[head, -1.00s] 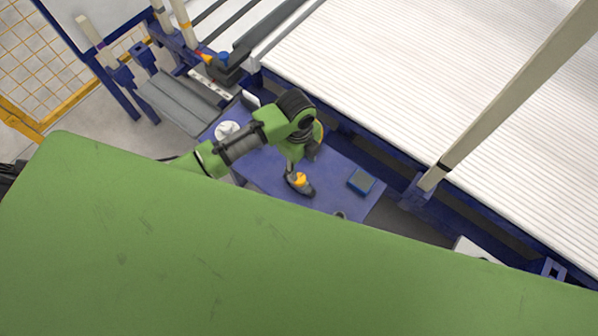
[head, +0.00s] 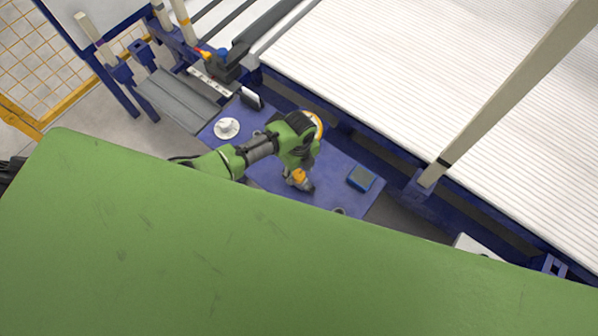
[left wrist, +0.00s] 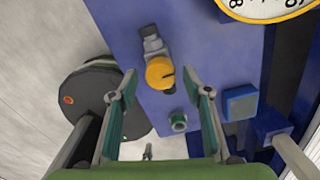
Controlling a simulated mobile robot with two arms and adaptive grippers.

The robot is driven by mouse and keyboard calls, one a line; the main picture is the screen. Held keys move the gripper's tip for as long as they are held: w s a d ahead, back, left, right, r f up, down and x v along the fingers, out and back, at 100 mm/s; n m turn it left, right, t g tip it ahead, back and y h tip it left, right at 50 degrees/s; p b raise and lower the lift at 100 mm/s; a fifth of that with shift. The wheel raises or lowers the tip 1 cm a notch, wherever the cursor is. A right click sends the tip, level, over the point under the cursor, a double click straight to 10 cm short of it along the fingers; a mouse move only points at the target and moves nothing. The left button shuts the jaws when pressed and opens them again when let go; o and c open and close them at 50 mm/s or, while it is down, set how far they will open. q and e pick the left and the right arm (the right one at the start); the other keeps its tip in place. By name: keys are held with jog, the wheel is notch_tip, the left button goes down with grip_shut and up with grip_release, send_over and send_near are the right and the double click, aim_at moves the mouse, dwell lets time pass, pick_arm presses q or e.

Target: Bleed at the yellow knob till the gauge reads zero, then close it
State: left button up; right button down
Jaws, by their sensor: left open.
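The yellow knob (left wrist: 160,73) sits on a grey fitting (left wrist: 152,42) above the blue table in the left wrist view. It also shows small in the head view (head: 299,175), partly covered by my arm. My left gripper (left wrist: 160,80) is open, with one finger on each side of the knob in the picture; I cannot tell whether either touches it. The gauge (left wrist: 265,10) has a yellow rim and is cut off at the top right; its needle is not visible. In the head view the gauge (head: 319,121) shows only as a rim behind my arm. My right gripper is out of view.
On the blue table (head: 335,165) are a blue box (head: 361,178), a white round dish (head: 227,128) and a dark block (head: 252,99). A small green cylinder (left wrist: 178,121) stands near the knob. A large ribbed white bed (head: 450,80) lies behind the table.

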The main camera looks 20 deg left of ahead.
pick_arm(q)
jog(key=shift+f, duration=0.35)
jog(key=c, duration=1.1)
